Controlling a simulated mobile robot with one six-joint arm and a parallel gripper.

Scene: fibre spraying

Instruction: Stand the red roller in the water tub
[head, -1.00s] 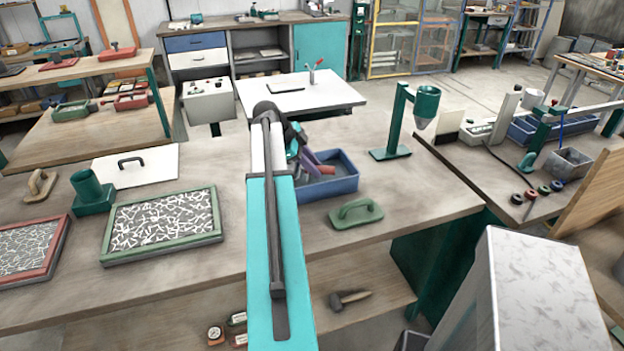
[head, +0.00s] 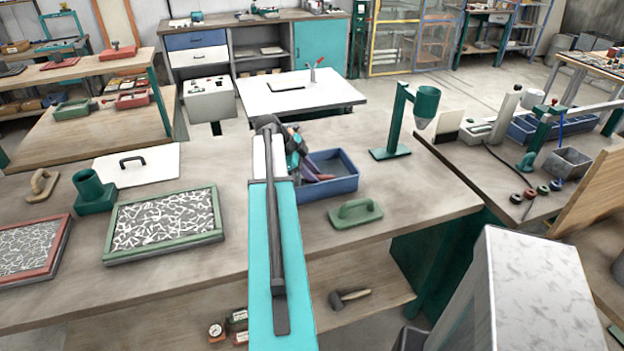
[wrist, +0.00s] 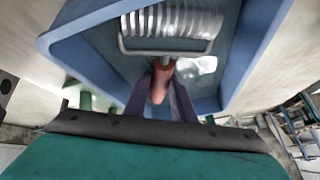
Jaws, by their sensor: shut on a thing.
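The red roller (wrist: 160,84) has a red handle, a wire frame and a pale ribbed drum. My gripper (wrist: 160,97) is shut on its handle, with a purple finger on each side. In the wrist view the ribbed drum lies within the outline of the blue water tub (wrist: 95,28); I cannot tell whether it touches the floor or a wall. In the head view the tub (head: 336,188) stands on the bench, and my gripper (head: 300,174) reaches into its left part.
A green float (head: 355,211) lies just in front of the tub. A green stand with a cup (head: 426,102) is to the right. A green-framed tray of white fibres (head: 165,225) and a green holder (head: 93,190) are left of my arm. Bare bench lies between.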

